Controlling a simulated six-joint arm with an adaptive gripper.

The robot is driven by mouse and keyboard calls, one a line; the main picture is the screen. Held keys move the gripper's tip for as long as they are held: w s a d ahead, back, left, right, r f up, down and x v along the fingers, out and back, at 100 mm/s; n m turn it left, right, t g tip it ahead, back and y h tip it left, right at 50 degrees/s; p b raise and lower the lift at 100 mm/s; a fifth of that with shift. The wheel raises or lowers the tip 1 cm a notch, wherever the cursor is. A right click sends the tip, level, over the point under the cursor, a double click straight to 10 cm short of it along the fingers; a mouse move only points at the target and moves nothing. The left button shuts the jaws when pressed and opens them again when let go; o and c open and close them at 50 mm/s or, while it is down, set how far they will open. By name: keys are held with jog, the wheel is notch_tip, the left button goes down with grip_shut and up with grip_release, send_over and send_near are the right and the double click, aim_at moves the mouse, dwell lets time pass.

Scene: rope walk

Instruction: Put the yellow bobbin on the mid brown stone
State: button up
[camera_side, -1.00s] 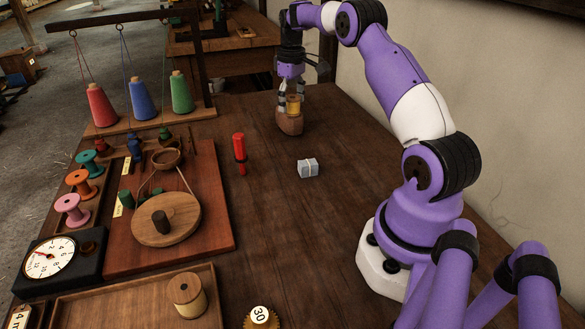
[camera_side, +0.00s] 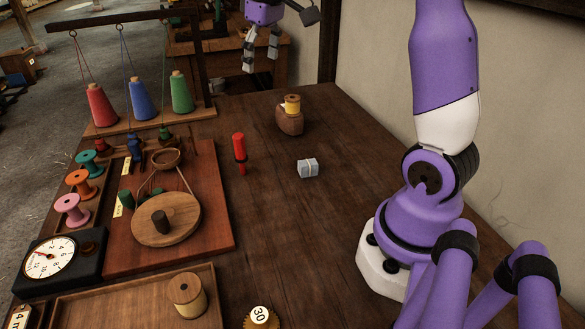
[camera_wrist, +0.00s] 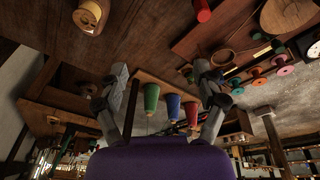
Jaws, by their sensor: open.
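The yellow bobbin (camera_side: 292,104) stands upright on top of the mid brown stone (camera_side: 289,123) near the far end of the table. In the wrist view the bobbin (camera_wrist: 91,16) shows at the top left, with its round end toward the camera. My gripper (camera_side: 248,68) is up and to the left of the stone, well clear of the bobbin. Its fingers (camera_wrist: 160,100) are spread apart in the wrist view, with nothing between them.
A rack with red, blue and green cones (camera_side: 140,98) is at the left. A wooden balance pan (camera_side: 166,220) stands on a red-brown board.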

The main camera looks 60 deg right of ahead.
jog(key=s+a+f+n+t, duration=0.1)
jog(key=s+a+f+t, duration=0.2)
jog(key=s+a, duration=1)
notch_tip(320, 180, down, 2)
jog(key=shift+a+f+y, duration=0.25)
jog(key=shift+a+y, duration=0.05)
jog(key=shift+y, duration=0.1)
